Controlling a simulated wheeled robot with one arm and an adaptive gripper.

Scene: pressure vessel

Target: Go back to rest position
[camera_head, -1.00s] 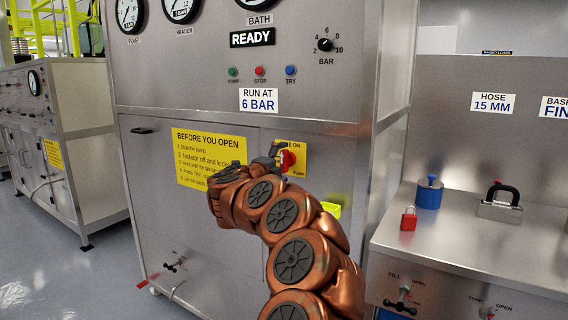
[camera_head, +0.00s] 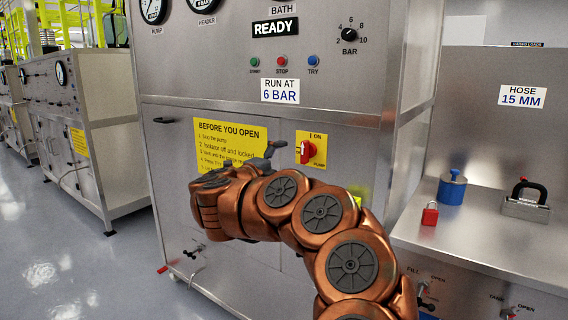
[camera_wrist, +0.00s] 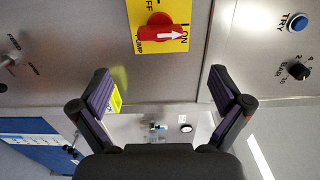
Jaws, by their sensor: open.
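My gripper (camera_wrist: 170,100) is open and empty in the wrist view, its two dark fingers spread apart. In the head view my copper arm reaches in front of the steel cabinet (camera_head: 250,235), and part of my gripper (camera_head: 262,160) shows beyond the arm's bend. The red isolator switch (camera_head: 306,152) sits on a yellow plate just right of my gripper in the head view. In the wrist view the red switch (camera_wrist: 160,33) lies beyond the fingertips, with its arrow toward ON. My gripper is apart from it.
A steel bench (camera_head: 470,240) at the right holds a red padlock (camera_head: 430,213), a blue cylinder (camera_head: 452,187) and a black-handled block (camera_head: 526,200). A yellow notice (camera_head: 228,130) is partly covered by my arm. Open floor (camera_head: 60,260) lies at the left, before another cabinet (camera_head: 120,150).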

